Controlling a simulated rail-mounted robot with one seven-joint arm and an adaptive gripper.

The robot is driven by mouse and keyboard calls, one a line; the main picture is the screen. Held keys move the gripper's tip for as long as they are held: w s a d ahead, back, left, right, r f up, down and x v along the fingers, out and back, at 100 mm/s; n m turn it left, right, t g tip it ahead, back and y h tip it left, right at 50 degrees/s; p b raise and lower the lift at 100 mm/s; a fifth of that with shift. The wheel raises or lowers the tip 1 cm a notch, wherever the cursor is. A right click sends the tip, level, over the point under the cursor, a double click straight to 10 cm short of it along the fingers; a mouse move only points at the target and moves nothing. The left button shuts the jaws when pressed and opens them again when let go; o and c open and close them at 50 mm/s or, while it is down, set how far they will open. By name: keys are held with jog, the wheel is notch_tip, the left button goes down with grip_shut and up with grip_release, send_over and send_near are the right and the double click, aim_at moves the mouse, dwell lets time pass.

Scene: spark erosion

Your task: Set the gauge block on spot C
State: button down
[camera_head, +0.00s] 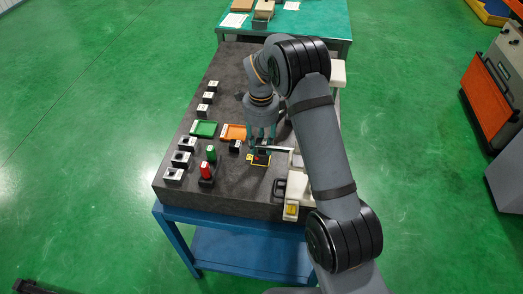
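My gripper (261,141) points down over the front middle of the dark stone slab (225,203). Its teal fingers sit just above a small yellow-edged dark piece with a red part (259,159). A thin pale bar (280,148) lies beside the fingers on the right. I cannot tell whether anything is between the fingertips. No thing can be surely picked out as the gauge block at this size. Several small blocks with white tops stand at the left, one of them a black block (181,158). The marking of spot C cannot be read.
A red upright piece (206,171) and a green one (211,153) stand near the front. White equipment (298,190) lines the slab's right side. A teal table (315,22) stands behind.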

aim_at(261, 152)
notch_tip(261, 152, down, 3)
jog(key=shift+s+f+p, duration=0.1)
jog(key=shift+p, duration=0.45)
jog(key=shift+f, duration=0.35)
jog(key=shift+f, duration=0.1)
jog(key=c, duration=1.2)
grip_release()
jog(key=shift+r, duration=0.25)
notch_tip(261, 152, up, 12)
jog(key=shift+f+b, duration=0.1)
jog(key=shift+b, duration=1)
